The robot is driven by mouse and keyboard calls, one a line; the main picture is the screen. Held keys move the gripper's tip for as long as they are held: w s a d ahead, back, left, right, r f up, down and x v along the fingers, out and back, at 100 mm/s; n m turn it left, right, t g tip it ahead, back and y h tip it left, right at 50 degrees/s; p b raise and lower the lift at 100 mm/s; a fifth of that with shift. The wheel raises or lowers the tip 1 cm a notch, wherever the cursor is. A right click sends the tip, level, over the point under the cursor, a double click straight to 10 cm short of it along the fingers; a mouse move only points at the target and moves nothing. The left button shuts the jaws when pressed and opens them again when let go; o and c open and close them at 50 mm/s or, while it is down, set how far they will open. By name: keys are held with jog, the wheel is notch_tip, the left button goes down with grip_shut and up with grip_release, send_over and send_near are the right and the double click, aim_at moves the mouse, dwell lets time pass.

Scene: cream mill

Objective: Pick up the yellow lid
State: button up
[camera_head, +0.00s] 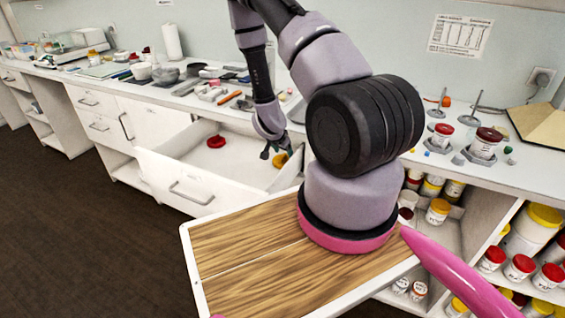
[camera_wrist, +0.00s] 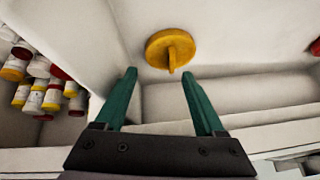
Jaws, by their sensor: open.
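The yellow lid (camera_wrist: 170,47) lies on the floor of the open white drawer, with a raised ridge across its top. It also shows in the head view (camera_head: 280,159), partly covered by my gripper. My gripper (camera_wrist: 158,76) is open and empty, its two green fingers pointing at the lid. In the wrist view the lid is just beyond the fingertips and between their lines, apart from them. In the head view my gripper (camera_head: 278,151) is down inside the drawer at its right end.
A red lid (camera_head: 216,141) lies in the same drawer (camera_head: 186,188), left of the yellow one. The drawer walls stand close around my gripper. The counter above holds bowls and tools. Open shelves at the right hold several jars with red and yellow lids (camera_head: 438,211).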

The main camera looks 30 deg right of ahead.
aim_at(286, 157)
jog(key=x, duration=0.5)
jog(key=shift+w+d+f, duration=0.2)
jog(key=shift+d+f, duration=0.05)
jog(key=shift+f, duration=0.05)
jog(key=shift+c, duration=0.3)
jog(key=c, duration=0.9)
